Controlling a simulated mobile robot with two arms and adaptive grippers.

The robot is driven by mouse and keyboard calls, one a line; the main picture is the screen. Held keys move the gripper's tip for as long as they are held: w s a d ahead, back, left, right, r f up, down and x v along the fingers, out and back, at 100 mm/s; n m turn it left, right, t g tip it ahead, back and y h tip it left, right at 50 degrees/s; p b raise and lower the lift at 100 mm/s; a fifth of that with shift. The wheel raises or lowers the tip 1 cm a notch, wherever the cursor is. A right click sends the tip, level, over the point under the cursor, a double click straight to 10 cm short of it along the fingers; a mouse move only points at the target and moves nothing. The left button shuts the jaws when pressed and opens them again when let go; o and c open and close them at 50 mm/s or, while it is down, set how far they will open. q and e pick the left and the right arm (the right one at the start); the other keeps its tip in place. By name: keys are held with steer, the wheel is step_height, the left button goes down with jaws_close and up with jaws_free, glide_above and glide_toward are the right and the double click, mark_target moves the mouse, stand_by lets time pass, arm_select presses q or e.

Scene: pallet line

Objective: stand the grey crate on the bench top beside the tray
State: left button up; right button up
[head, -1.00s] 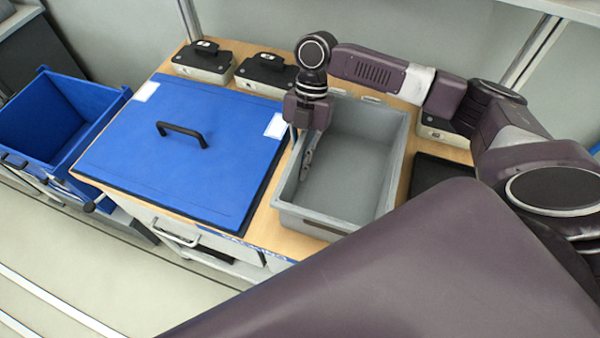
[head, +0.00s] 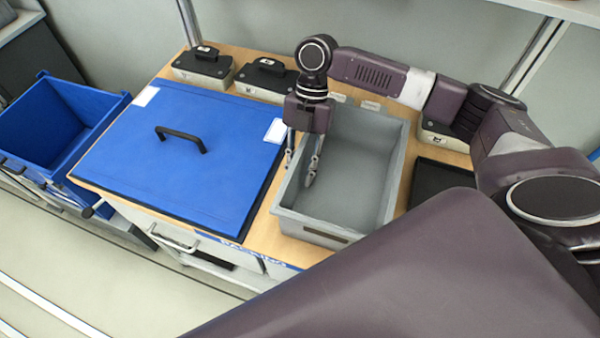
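The grey crate (head: 372,150) stands upright and empty on the wooden bench top (head: 262,226), between the blue lid and the black tray. The black tray (head: 437,180) lies flat just right of the crate, with a narrow strip of bench between them; my arm hides part of it. My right gripper (head: 300,165) points down at the crate's left wall. One finger is inside the crate and one outside, and they look spread apart with the rim between them. My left gripper is not in view.
A blue lid (head: 185,160) with a black handle covers the bench left of the crate. Black-topped boxes (head: 203,65) stand along the back edge. A blue bin (head: 55,125) is at the far left. My own dark arm hides the lower right.

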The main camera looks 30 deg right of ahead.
mark_target(304, 142)
steer(key=b+v, duration=0.1)
steer(key=v, duration=0.5)
steer(key=shift+w+d+r, duration=0.1)
steer(key=shift+r, duration=0.2)
